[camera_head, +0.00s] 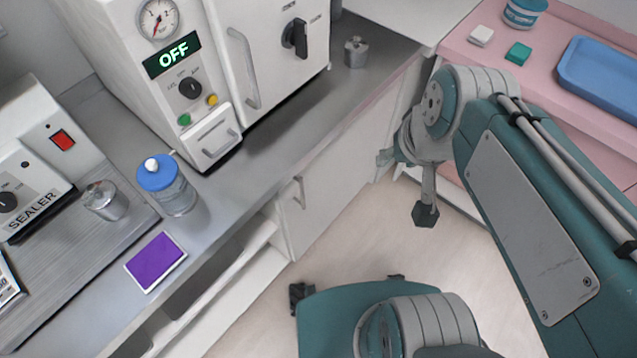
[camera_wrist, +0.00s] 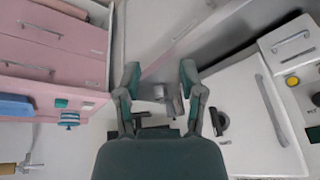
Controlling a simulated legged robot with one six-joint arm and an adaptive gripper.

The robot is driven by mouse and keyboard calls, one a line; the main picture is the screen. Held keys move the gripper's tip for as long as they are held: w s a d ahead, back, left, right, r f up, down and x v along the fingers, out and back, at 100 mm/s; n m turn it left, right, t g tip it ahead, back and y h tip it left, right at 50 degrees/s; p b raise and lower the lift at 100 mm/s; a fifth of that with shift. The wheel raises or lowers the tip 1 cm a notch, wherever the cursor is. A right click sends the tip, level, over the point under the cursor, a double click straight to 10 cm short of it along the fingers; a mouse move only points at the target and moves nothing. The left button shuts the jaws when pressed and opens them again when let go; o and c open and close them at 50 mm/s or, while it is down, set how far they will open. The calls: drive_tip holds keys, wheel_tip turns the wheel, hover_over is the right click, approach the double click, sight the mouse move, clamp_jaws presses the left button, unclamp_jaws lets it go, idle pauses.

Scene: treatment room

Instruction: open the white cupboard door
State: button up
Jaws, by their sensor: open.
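The white cupboard door (camera_head: 330,190) is under the grey counter in the head view. It looks shut, and its short upright bar handle (camera_head: 300,192) is near its left edge. My gripper (camera_head: 406,184) is to the right of the door, apart from the handle, with open floor below it. In the wrist view my gripper (camera_wrist: 160,76) has its two fingers spread with nothing held between them. A pale front beyond the fingertips in that view may be the cupboard; I cannot make out the handle there.
The counter (camera_head: 290,140) carries a white steriliser (camera_head: 215,65), a metal jar (camera_head: 356,52), a blue-lidded jar (camera_head: 170,188) and a purple pad (camera_head: 156,261). Open shelves are left of the door. A pink drawer unit (camera_head: 560,120) bearing a blue tray (camera_head: 602,78) stands at right.

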sight(302, 189)
drive_tip(key=w+a+f+m+y, duration=0.2)
drive_tip(key=w+f+m+y, duration=0.3)
drive_tip(key=f, duration=0.6)
drive_tip(key=w+a+f+m+y, duration=0.1)
drive_tip(key=w+f+m+y, duration=0.3)
drive_tip(key=f+m+y, duration=0.5)
drive_tip(key=w+a+f+m+y, duration=0.25)
drive_tip(key=w+f+m, duration=0.2)
drive_tip(key=f, duration=0.95)
drive_tip(key=shift+m+g, duration=0.3)
drive_tip(key=shift+m, duration=0.15)
drive_tip(key=a, duration=0.3)
drive_tip(key=w+a, duration=0.1)
drive_tip(key=a, duration=0.5)
drive_tip(key=shift+w+a+r, duration=0.2)
drive_tip(key=shift+w+a, duration=0.15)
drive_tip(key=shift+w, duration=0.05)
clamp_jaws()
drive_tip(key=shift+d, duration=0.1)
